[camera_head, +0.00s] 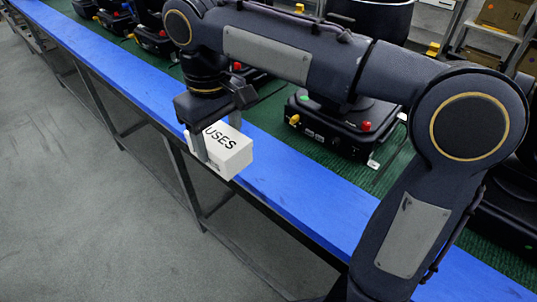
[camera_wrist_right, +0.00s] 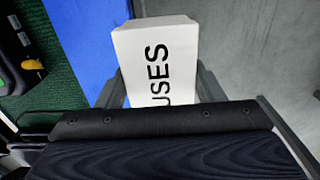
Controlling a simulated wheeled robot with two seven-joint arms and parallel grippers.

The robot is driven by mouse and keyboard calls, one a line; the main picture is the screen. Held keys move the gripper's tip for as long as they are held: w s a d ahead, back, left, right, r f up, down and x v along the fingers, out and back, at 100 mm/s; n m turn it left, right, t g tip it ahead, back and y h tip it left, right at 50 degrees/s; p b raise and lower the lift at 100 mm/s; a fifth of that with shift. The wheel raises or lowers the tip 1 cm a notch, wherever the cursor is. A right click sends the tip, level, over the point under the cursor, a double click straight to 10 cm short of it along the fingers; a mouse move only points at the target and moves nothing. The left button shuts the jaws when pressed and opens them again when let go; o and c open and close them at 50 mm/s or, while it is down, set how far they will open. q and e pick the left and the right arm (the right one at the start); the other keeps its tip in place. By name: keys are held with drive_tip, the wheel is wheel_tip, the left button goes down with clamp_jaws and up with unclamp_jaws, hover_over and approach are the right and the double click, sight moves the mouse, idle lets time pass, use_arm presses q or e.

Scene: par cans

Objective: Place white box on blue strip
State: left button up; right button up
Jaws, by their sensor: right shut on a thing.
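A white box (camera_head: 228,152) with black letters "USES" is held in my right gripper (camera_head: 217,150) at the front edge of the blue strip (camera_head: 300,188). In the head view the box overlaps the strip's edge; I cannot tell whether it touches the strip. In the right wrist view the white box (camera_wrist_right: 158,65) sits between the two fingers, with the blue strip (camera_wrist_right: 85,40) to its left and grey floor to its right. The gripper hides the near end of the box there. My left gripper is not in view.
Black par cans with red, yellow and green knobs, such as one base (camera_head: 335,125), stand on the green surface (camera_head: 270,100) behind the strip. Grey floor (camera_head: 80,180) lies in front of the table. Shelves with cardboard boxes (camera_head: 503,14) stand at the back right.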

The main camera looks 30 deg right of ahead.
drive_tip(key=d+f, duration=0.2)
drive_tip(key=d, duration=0.2)
drive_tip(key=d+f, duration=0.3)
drive_tip(key=d, duration=0.1)
drive_tip(key=w+d+f, duration=0.1)
drive_tip(key=d+f, duration=0.2)
drive_tip(key=d, duration=0.2)
drive_tip(key=shift+w+f, duration=0.1)
drive_tip(key=shift+d+f, duration=0.1)
drive_tip(key=shift+f, duration=0.1)
drive_tip(key=f, duration=0.3)
drive_tip(key=shift+d+f, duration=0.15)
drive_tip(key=shift+d, duration=0.2)
drive_tip(key=shift+f, duration=0.3)
drive_tip(key=shift+f+b, duration=0.1)
drive_tip(key=shift+b, duration=0.25)
drive_tip(key=o, duration=1.1)
drive_tip(key=shift+c, duration=0.2)
